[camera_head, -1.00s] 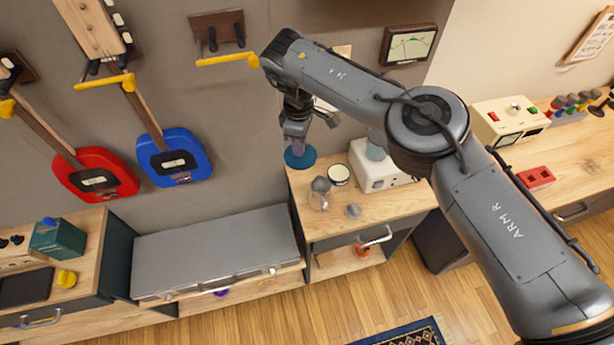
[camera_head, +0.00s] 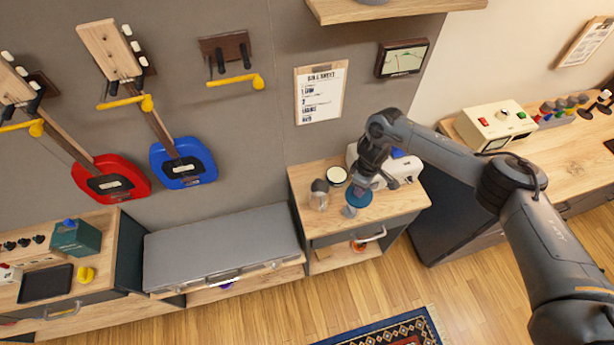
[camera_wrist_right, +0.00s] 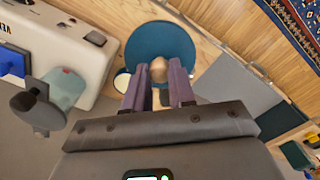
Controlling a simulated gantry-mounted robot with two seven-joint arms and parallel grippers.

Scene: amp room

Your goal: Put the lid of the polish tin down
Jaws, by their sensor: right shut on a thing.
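The lid of the polish tin is a round teal-blue disc (camera_head: 359,198) with a pale knob. It shows large in the right wrist view (camera_wrist_right: 160,38). My right gripper (camera_head: 365,184) is shut on the knob (camera_wrist_right: 158,69), a finger on each side. The lid is over the wooden cabinet top, in front of the white machine; whether it touches the wood I cannot tell. The polish tin (camera_head: 336,175), round with a pale inside and dark rim, stands uncovered to the left of the lid. It is mostly hidden behind the lid in the wrist view. My left gripper is not in view.
A glass jar (camera_head: 318,196) and a small grey object (camera_head: 349,211) stand close to the lid's left. The white machine (camera_head: 405,169) stands behind. Bare wood (camera_head: 397,200) lies to the right on the cabinet top. A grey case (camera_head: 222,246) lies on the lower unit at left.

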